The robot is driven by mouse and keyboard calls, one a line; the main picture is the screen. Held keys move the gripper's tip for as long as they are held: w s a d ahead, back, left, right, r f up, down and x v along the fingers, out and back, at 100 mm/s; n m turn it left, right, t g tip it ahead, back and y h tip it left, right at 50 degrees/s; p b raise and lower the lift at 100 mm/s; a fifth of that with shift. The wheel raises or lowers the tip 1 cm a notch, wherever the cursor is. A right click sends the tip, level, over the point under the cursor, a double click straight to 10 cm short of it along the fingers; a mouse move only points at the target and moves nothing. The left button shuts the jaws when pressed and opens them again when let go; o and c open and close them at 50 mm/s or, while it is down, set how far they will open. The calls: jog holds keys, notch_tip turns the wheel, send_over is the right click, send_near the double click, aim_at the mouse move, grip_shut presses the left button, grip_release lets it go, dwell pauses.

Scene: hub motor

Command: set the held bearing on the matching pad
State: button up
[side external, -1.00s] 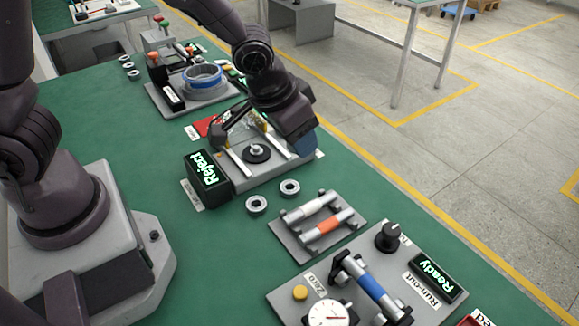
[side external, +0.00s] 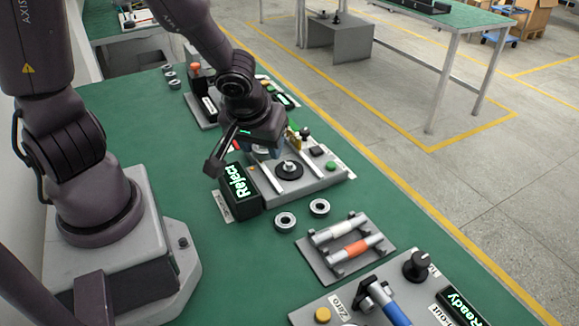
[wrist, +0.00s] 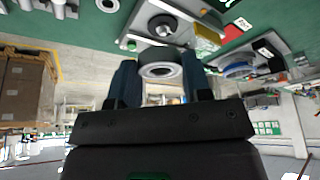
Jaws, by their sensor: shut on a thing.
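My gripper (wrist: 160,74) is shut on a bearing, a grey metal ring (wrist: 160,70) between its two blue fingers in the wrist view. In the side view my gripper (side external: 263,152) is over the back left of the test station (side external: 318,187), and the arm hides most of the held bearing. The station has a black round disc with a silver hub (side external: 289,169), to the right of the gripper, and a lit "Reject" display (side external: 239,187). I cannot tell which surface is the matching pad.
Two loose bearings (side external: 286,221) (side external: 319,207) lie in front of the station. A rack with a white and an orange-banded shaft (side external: 346,246) stands nearer. Several more rings (side external: 170,75) lie at the back left. Green table is clear near my base.

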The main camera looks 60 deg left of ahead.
jog(key=s+a+n+g, duration=0.1)
jog(key=n, duration=0.1)
jog(key=s+a+n+g+y, duration=0.1)
jog(key=a+n, duration=0.1)
jog(key=n, duration=0.1)
jog(key=s+a+n, duration=0.1)
jog(key=n, duration=0.1)
jog(key=shift+s+a+n+g, duration=0.25)
jog(key=shift+s+n+g, duration=0.15)
jog(key=shift+w+f, duration=0.1)
send_over(289, 163)
jog(key=f, duration=0.6)
jog(key=d+f, duration=0.1)
jog(key=f, duration=0.2)
jog(key=shift+s, duration=0.35)
jog(key=shift+w+a+f, duration=0.1)
jog(key=shift+w+f, duration=0.1)
jog(key=shift+f, duration=0.7)
jog(key=shift+w+f, duration=0.15)
jog(key=shift+f, duration=0.75)
